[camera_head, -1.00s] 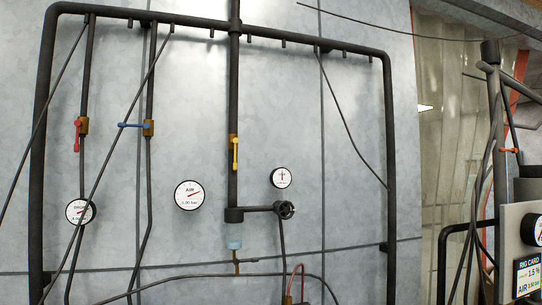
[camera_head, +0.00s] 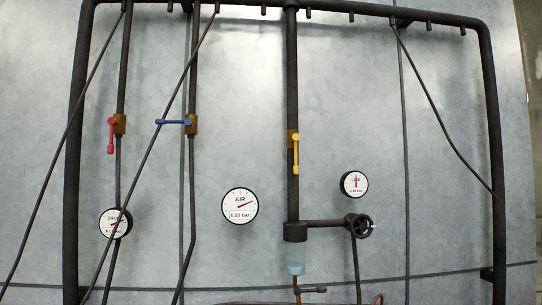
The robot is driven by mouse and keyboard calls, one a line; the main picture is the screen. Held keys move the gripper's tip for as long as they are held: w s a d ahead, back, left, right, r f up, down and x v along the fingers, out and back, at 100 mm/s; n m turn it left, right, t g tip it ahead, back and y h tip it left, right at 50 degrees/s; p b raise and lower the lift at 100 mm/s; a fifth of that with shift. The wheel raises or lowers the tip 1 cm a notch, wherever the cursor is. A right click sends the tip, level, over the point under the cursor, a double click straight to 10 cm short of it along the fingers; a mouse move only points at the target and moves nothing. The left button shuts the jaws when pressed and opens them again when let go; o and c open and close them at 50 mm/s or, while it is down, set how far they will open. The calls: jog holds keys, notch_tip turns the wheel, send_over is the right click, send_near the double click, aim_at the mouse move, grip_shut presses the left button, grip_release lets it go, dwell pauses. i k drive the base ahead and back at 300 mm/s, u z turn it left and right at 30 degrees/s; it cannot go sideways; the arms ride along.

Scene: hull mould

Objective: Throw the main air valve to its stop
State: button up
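Three lever valves sit on dark pipes on a grey metal panel. The red lever valve (camera_head: 112,136) at left hangs down along its pipe. The blue lever valve (camera_head: 174,122) points left, across its pipe. The yellow lever valve (camera_head: 296,153) hangs down along the thick centre pipe. I see no label on them, so I cannot tell which is the main air valve. A round AIR gauge (camera_head: 239,206) reads about 6.00 bar. A small dark handwheel (camera_head: 361,226) ends a side branch of the centre pipe. My gripper is not in view.
A thick dark pipe frame (camera_head: 490,140) surrounds the valves. Thin diagonal lines (camera_head: 160,135) cross in front of the left pipes. A second gauge (camera_head: 354,184) sits right of centre, another (camera_head: 115,222) at lower left. A pale blue cup-like part (camera_head: 295,268) hangs under the centre pipe.

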aim_at(296, 137)
jog(key=u, duration=0.2)
jog(key=k, duration=1.1)
jog(key=u, duration=1)
jog(key=i, duration=1.15)
jog(key=z, duration=0.75)
jog(key=i, duration=0.75)
jog(key=z, duration=0.85)
